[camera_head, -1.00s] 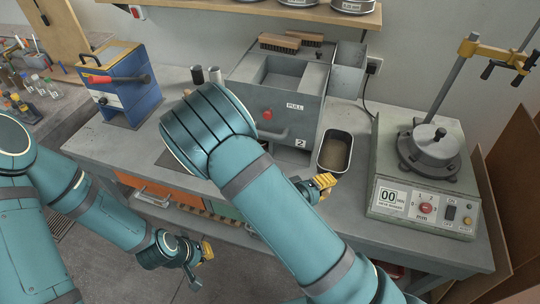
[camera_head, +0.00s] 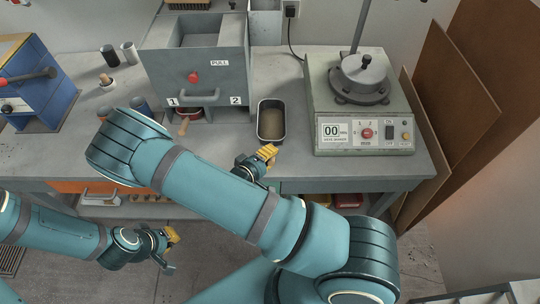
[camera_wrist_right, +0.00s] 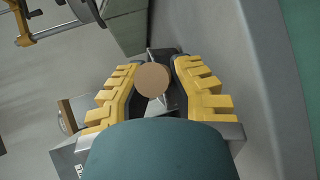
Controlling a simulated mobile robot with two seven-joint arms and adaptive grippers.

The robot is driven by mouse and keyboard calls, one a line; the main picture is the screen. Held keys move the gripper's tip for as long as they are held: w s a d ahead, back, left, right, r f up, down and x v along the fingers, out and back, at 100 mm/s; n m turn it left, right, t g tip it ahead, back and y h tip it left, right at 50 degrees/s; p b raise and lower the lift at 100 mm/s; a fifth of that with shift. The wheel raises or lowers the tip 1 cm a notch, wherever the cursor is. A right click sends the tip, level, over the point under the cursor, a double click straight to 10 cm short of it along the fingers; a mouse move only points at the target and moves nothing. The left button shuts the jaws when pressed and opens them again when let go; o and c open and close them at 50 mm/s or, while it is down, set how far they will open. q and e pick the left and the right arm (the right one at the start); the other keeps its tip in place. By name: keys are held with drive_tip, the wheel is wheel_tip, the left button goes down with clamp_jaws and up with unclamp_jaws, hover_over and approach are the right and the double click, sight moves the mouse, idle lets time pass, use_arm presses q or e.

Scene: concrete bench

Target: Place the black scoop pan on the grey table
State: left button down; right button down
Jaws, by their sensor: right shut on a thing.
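The black scoop pan (camera_head: 271,130) shows in the head view to the right of the grey splitter box, with brownish material inside. My right gripper (camera_head: 266,155) is at its near end. In the right wrist view my right gripper (camera_wrist_right: 157,72) is shut around the pan's round wooden handle end (camera_wrist_right: 153,81), and the dark pan is mostly hidden behind it. The pan is over the grey table (camera_head: 350,174); I cannot tell whether it touches. My left gripper (camera_head: 167,248) is open and empty in front of the table, low at the left.
The grey splitter box (camera_head: 196,75) stands left of the pan. A red pan with a wooden handle (camera_head: 184,126) sits at its slot 1. A sieve shaker (camera_head: 360,105) stands close on the right. Dark cylinders (camera_head: 109,55) and a blue machine (camera_head: 40,85) are further left.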

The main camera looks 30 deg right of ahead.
drive_tip(key=c, duration=1)
unclamp_jaws()
drive_tip(key=shift+s, duration=0.1)
drive_tip(key=shift+r, duration=0.1)
drive_tip(key=v, duration=1.2)
wheel_tip(320, 180, down, 8)
drive_tip(key=w+a+m+y, duration=0.1)
drive_tip(key=w+m+y, duration=0.1)
drive_tip(key=y, duration=0.7)
drive_tip(key=s+a+r+m+g+y, duration=0.2)
drive_tip(key=s+a+m+y, duration=0.1)
drive_tip(key=y, duration=0.5)
drive_tip(key=shift+s+a+m+g+y+p, duration=0.35)
drive_tip(key=shift+s+a, duration=0.45)
drive_tip(key=shift+s, duration=0.3)
